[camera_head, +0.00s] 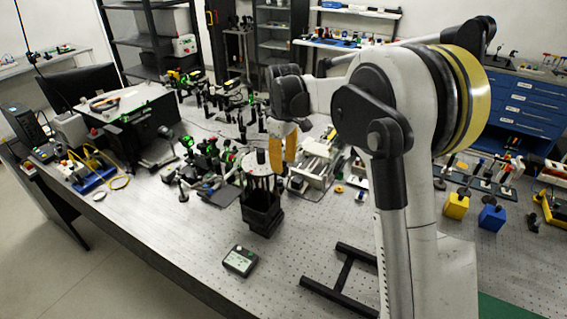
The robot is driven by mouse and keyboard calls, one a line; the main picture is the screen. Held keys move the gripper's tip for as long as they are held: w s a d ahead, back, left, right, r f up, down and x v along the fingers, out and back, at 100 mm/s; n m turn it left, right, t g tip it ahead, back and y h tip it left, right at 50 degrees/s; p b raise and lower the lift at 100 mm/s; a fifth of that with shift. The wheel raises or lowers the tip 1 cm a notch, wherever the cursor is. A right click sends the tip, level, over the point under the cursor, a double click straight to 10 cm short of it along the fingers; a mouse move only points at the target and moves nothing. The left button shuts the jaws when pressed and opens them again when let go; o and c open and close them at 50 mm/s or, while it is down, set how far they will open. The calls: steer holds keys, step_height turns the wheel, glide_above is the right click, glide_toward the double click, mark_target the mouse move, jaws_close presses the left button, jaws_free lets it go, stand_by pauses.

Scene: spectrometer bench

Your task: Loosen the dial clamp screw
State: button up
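A black upright instrument (262,206) stands on the bench near the middle, with a flat grey round plate (254,160) on top; this may be the spectrometer with its dial. I cannot make out the clamp screw; it is too small or hidden. My gripper (283,168) points down with two orange fingers, at the right edge of the round plate in the picture. The fingers look close together, but I cannot tell whether they are open, shut or touching the instrument.
The perforated bench (190,262) has clear room at its front left. A small dark control box (240,261) lies in front of the instrument. Optics crowd behind and left; a silver-framed stage (316,162) stands close right. Yellow (456,206) and blue (491,217) blocks sit farther right.

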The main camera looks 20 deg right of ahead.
mark_target(283, 163)
step_height(283, 163, up, 12)
stand_by(0.4)
steer(key=shift+f, duration=0.15)
